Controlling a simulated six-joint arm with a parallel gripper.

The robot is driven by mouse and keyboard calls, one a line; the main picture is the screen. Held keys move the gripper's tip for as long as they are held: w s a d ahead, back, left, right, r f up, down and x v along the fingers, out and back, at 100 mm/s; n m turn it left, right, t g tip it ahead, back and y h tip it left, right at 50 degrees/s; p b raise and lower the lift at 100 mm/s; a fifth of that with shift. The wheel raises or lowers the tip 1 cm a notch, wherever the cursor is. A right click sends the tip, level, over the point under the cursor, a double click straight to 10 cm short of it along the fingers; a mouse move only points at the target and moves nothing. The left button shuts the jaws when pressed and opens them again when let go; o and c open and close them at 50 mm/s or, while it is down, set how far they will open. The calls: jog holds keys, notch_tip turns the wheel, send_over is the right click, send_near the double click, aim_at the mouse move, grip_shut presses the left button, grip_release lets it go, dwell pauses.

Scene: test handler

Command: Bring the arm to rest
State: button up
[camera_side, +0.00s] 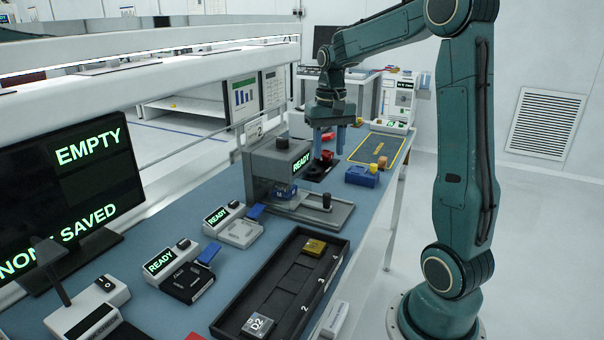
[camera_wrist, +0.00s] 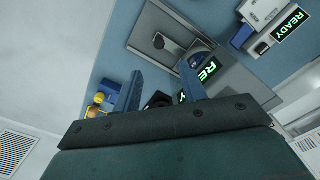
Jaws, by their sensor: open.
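My gripper (camera_side: 329,150) hangs at the end of my arm above the far part of the blue bench, with its two blue fingers apart. Nothing shows between them. In the wrist view the fingers (camera_wrist: 160,70) are also spread, with the bench below. The grey test handler (camera_side: 270,165), with a lit READY display, stands left of and nearer than my gripper. A dark round part with red on it (camera_side: 326,157) lies close below my gripper in the picture; I cannot tell the gap.
A black slotted tray (camera_side: 285,285) holds a gold piece (camera_side: 314,247) and a grey piece marked D2 (camera_side: 257,325). A blue block (camera_side: 361,176) and yellow-outlined mat (camera_side: 378,150) lie right. Two smaller READY units (camera_side: 238,232) (camera_side: 185,272) and a monitor reading EMPTY (camera_side: 70,195) stand left.

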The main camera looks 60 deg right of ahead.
jog(key=s+a+r+n+t, duration=0.1)
jog(key=s+a+r+n, duration=0.1)
jog(key=a, duration=0.4)
jog(key=s+a+r+n+t, duration=0.1)
jog(key=a+r+n, duration=0.1)
jog(key=a, duration=0.4)
jog(key=s+a+f+n+t, duration=0.1)
jog(key=s+a+n+t, duration=0.2)
jog(key=s+a, duration=0.7)
jog(key=shift+a+f+n+t, duration=0.3)
jog(key=shift+a+n, duration=0.05)
jog(key=shift+n, duration=0.65)
